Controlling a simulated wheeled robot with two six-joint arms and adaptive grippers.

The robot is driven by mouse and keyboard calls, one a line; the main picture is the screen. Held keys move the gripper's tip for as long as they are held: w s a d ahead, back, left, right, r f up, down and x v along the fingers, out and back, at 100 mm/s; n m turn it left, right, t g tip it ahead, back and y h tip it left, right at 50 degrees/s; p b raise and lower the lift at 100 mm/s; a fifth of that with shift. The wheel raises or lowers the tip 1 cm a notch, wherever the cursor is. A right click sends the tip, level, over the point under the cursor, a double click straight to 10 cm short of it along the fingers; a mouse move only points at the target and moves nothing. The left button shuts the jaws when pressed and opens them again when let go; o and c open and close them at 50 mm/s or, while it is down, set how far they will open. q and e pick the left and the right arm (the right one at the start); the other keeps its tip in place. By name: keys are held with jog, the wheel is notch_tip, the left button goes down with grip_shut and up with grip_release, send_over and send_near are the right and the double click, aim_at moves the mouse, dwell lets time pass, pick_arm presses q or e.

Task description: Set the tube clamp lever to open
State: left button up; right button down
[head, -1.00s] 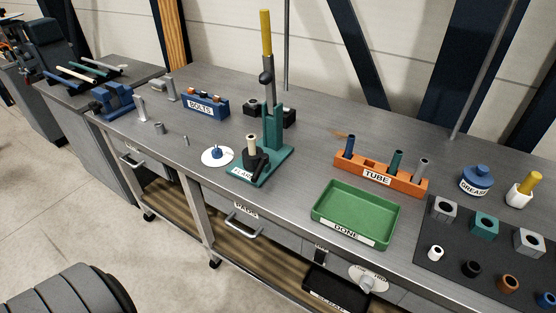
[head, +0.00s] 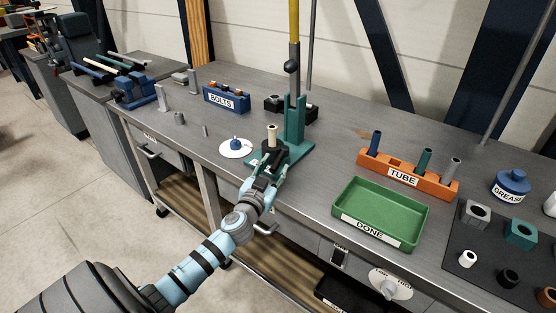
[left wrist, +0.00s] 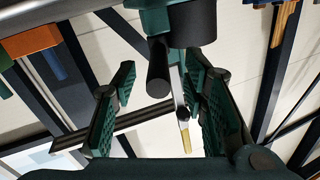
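The tube clamp (head: 275,153) is a black block at the front of a green press base (head: 304,155), with a tan tube (head: 272,136) standing in it. My left gripper (head: 266,178) is at the front of the clamp and partly covers it and its label. In the left wrist view, the clamp's black body (left wrist: 194,24) is at the top. A short black lever (left wrist: 158,70) sticks out between my two green-padded fingers, which are spread wide with visible gaps on both sides. My right gripper is not in view.
The tall press column with its yellow handle (head: 294,18) rises behind the clamp. A white disc with a blue knob (head: 236,147) is to the left. The green DONE tray (head: 381,209) and orange TUBE rack (head: 408,176) are to the right. Bare bench lies between.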

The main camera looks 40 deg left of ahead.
aim_at(278, 161)
pick_arm(q)
jog(key=x, duration=0.3)
jog(key=shift+w, duration=0.25)
grip_shut()
